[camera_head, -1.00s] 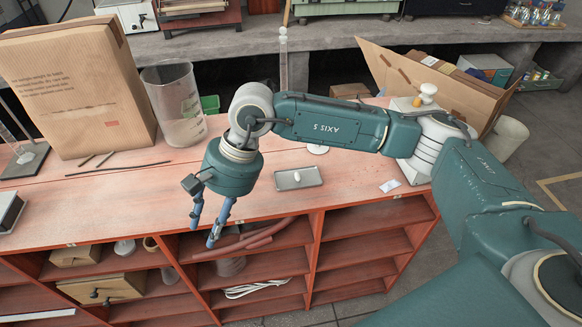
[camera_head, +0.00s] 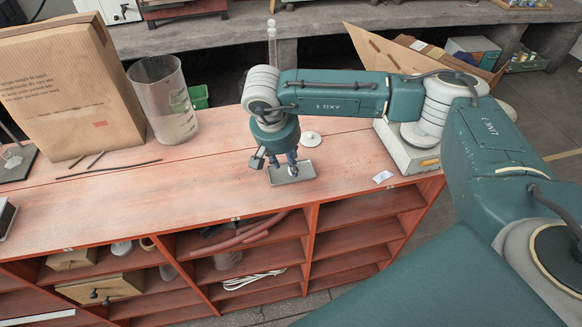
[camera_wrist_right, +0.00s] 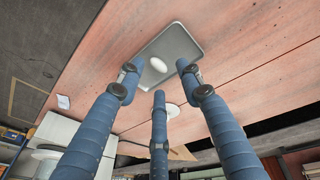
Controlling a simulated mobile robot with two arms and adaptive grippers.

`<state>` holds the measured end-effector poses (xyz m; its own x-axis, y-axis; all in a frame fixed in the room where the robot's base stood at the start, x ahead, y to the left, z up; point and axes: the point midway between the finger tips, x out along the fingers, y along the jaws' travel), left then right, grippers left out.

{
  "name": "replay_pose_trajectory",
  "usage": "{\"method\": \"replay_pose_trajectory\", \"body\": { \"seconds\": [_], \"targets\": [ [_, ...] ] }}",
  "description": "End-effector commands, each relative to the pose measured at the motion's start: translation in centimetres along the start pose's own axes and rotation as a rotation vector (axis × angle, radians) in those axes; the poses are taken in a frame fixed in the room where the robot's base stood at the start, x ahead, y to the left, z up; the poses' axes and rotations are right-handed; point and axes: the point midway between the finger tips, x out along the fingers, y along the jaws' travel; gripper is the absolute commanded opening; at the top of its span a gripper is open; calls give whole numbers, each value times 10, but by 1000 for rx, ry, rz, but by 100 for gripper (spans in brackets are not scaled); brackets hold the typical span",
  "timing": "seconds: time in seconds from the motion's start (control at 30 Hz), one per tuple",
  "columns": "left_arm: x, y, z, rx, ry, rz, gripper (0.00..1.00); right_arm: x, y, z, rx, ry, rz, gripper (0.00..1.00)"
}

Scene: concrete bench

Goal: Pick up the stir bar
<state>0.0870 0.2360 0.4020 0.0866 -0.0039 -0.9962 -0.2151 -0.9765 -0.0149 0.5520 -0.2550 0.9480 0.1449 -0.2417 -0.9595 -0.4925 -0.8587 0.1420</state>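The stir bar, a small white rounded piece (camera_wrist_right: 158,65), lies in a shallow grey metal tray (camera_wrist_right: 182,45) in the right wrist view. The tray sits on the red bench top and also shows in the head view (camera_head: 305,172). My right gripper (camera_wrist_right: 156,74) is open, its blue fingers spread around the stir bar with gaps between. In the head view, the right gripper (camera_head: 285,168) points down over the tray, and its fingers mostly hide the stir bar. Whether the fingertips touch the tray is unclear. My left gripper is not in view.
A white disc (camera_head: 310,139) lies just behind the tray. A clear beaker (camera_head: 165,100) and a large paper bag (camera_head: 70,95) stand at left. A thin dark rod (camera_head: 108,169) lies in front of them. A small white packet (camera_head: 382,177) lies to the right.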

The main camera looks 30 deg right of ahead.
Motion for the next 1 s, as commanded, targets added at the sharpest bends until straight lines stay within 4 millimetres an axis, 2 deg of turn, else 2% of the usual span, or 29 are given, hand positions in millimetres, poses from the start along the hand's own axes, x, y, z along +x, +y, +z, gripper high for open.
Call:
{"method": "replay_pose_trajectory", "body": {
  "seconds": [0.03, 0.2, 0.47, 0.5, 0.7, 1.0],
  "targets": [
    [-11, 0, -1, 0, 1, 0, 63, 4, 3, 1, 1, -3, 4, 36],
    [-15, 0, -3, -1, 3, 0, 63, 26, 2, 1, 1, -1, 1, 36],
    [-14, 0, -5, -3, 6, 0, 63, 34, 2, 3, -1, -4, 1, 36],
    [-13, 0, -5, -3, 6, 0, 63, 35, 2, 3, -1, -4, 1, 34],
    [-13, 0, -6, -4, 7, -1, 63, 36, 2, 4, -1, -5, 1, 3],
    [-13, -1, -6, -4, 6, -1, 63, 36, 1, 4, 0, -4, 0, 3]
  ]
}}
